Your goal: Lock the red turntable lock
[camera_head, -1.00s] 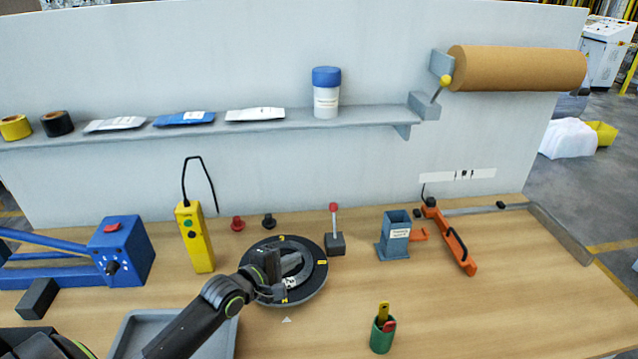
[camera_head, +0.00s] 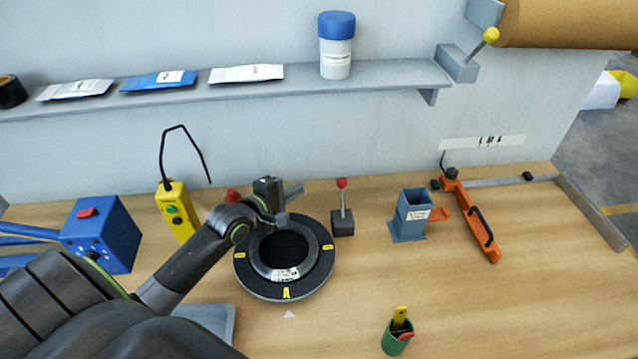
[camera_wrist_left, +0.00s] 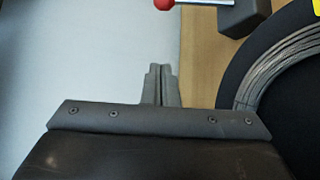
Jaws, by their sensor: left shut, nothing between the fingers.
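The turntable lock is a lever with a red ball (camera_head: 342,184) standing roughly upright on a dark grey block (camera_head: 343,228), just right of the turntable (camera_head: 245,279). The red ball shows at the top edge of the left wrist view (camera_wrist_left: 163,4), with the block (camera_wrist_left: 243,16) beside it. A grey wire coil (camera_head: 275,275) with a white label lies on the black turntable. My left gripper (camera_head: 292,190) is shut and empty, above the turntable's far edge and left of the lever, apart from it. Its closed fingers also show in the left wrist view (camera_wrist_left: 160,72). My right gripper is not in view.
A yellow control box (camera_head: 176,212) and a blue machine (camera_head: 100,235) stand at left. A blue-grey holder (camera_head: 411,215), an orange tool (camera_head: 473,220) and a green cup (camera_head: 397,338) stand at right. A shelf (camera_head: 390,80) runs along the wall. The table at front right is mostly clear.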

